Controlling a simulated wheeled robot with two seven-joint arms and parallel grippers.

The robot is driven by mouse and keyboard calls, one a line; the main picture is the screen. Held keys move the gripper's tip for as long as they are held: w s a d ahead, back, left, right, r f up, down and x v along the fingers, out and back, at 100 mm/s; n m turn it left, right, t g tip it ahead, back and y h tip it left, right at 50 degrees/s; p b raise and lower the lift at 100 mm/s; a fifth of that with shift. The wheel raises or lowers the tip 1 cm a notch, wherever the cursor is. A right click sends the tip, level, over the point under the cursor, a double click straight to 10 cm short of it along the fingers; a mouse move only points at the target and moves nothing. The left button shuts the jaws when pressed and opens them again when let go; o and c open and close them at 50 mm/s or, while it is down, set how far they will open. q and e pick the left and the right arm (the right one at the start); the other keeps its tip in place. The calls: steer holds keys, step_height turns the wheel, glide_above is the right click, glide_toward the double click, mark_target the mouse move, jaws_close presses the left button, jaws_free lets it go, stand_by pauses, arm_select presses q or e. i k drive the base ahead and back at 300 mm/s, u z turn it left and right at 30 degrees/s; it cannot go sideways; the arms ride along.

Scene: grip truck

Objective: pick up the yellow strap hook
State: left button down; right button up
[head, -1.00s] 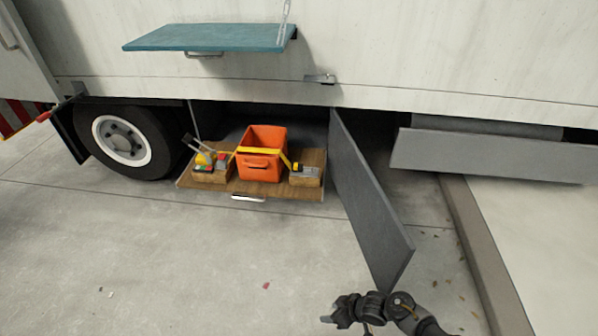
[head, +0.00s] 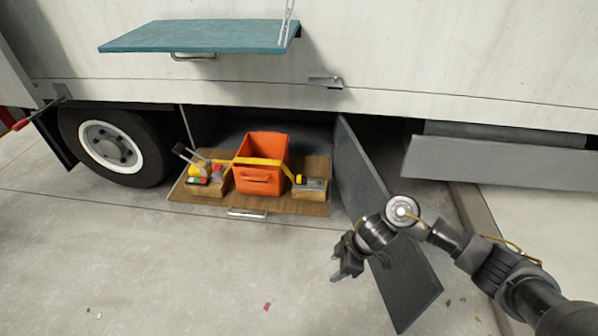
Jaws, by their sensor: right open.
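A yellow strap (head: 258,161) crosses the front of an orange crate (head: 259,181) in the open side compartment of the truck. Its right end comes down to a small yellow piece (head: 299,179) beside a grey metal fitting (head: 314,185) on a wooden block. Which part is the hook is too small to tell. At the strap's left end is a ratchet (head: 199,172) with a grey handle on another wooden block. My right gripper (head: 346,271) is open and empty, in front of the compartment, to the lower right of the yellow piece and apart from it. My left gripper is not in view.
A wooden tray (head: 284,205) with a metal handle (head: 247,214) bears the crate and blocks. A grey door panel (head: 372,185) hangs open to the right, close to my right arm. A teal shelf (head: 195,36) juts out above.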

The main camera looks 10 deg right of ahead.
mark_target(299, 179)
steer(key=i, duration=1.55)
